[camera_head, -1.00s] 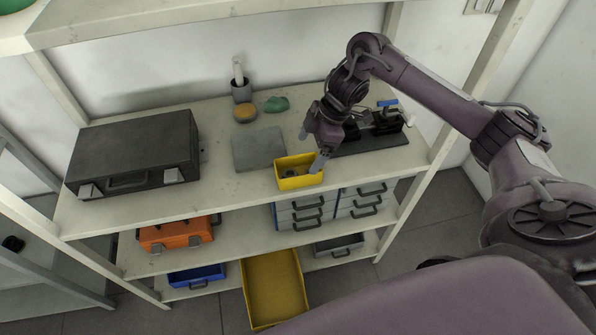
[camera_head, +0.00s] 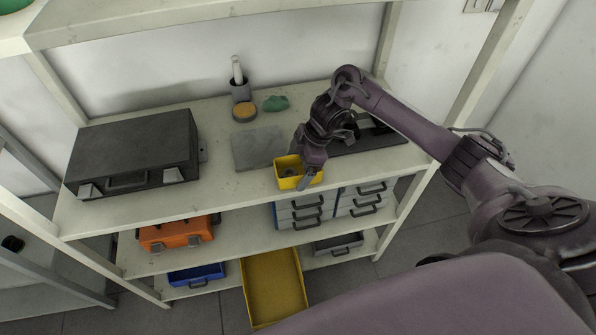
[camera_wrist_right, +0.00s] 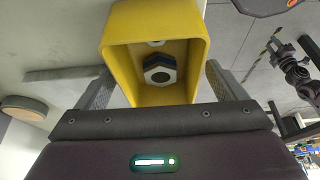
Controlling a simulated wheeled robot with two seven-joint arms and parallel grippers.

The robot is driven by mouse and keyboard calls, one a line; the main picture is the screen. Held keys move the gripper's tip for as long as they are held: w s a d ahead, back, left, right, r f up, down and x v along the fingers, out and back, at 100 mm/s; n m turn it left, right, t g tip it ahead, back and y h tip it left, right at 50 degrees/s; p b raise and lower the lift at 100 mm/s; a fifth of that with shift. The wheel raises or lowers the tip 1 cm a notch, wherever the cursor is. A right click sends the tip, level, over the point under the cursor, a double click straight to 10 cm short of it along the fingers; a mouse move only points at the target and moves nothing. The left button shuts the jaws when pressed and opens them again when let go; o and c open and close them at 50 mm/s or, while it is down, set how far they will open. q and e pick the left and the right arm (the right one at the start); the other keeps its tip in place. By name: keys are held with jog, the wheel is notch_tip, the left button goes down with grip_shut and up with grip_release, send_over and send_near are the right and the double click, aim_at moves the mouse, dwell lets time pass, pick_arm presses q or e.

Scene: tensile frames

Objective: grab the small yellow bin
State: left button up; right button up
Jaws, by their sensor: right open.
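The small yellow bin (camera_head: 284,183) sits on the upper shelf board near its front edge, right of the grey plate. It also shows in the wrist view (camera_wrist_right: 119,60), with its opening facing the camera and hex nuts (camera_wrist_right: 160,72) inside. My right gripper (camera_head: 303,164) is open at the bin's right part. In the wrist view its two fingers stand one on each side of the bin, with the bin between them and small gaps seeming to remain. The arm hides part of the bin's right end in the head view. My left gripper is not in view.
A black case (camera_head: 135,150) stands at the left. A dark-based device (camera_head: 372,140) is behind the gripper. Drawers (camera_head: 305,212) stand below.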

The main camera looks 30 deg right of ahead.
jog(key=shift+f, duration=0.1)
jog(key=c, duration=1.1)
